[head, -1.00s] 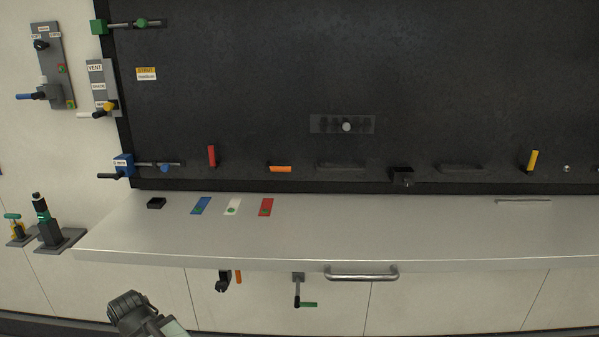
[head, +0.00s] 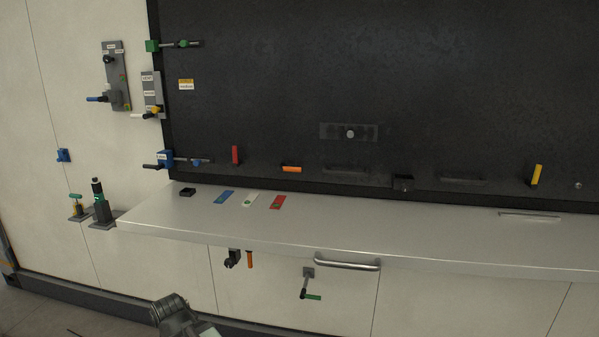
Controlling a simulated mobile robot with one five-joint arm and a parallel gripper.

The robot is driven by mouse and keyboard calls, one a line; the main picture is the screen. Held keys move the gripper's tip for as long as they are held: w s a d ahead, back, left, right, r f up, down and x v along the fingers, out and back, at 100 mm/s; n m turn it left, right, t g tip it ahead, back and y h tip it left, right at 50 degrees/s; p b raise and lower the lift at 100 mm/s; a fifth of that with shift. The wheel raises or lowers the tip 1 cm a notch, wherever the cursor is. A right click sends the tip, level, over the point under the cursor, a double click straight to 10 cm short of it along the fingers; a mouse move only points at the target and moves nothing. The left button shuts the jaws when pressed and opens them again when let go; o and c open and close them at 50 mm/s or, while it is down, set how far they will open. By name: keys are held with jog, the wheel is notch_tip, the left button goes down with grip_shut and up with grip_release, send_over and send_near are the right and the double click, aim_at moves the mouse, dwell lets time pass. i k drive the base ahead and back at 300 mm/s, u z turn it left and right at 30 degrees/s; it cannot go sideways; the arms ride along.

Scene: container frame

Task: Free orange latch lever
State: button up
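Two orange levers show in the head view, and I cannot tell which one is the latch lever. One orange lever (head: 291,169) lies nearly flat at the lower edge of the black panel. Another orange lever (head: 250,259) hangs upright under the counter, beside a black bracket (head: 232,258). Nothing of mine touches either one. A grey part of my arm shows at the bottom edge, below and left of both levers. No gripper fingers can be made out.
Blue, white and red plates lie on the counter. Floor (head: 60,310) shows at lower left.

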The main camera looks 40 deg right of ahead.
aim_at(283, 167)
jog(key=u, duration=0.1)
jog(key=i, duration=0.85)
jog(key=z, duration=0.05)
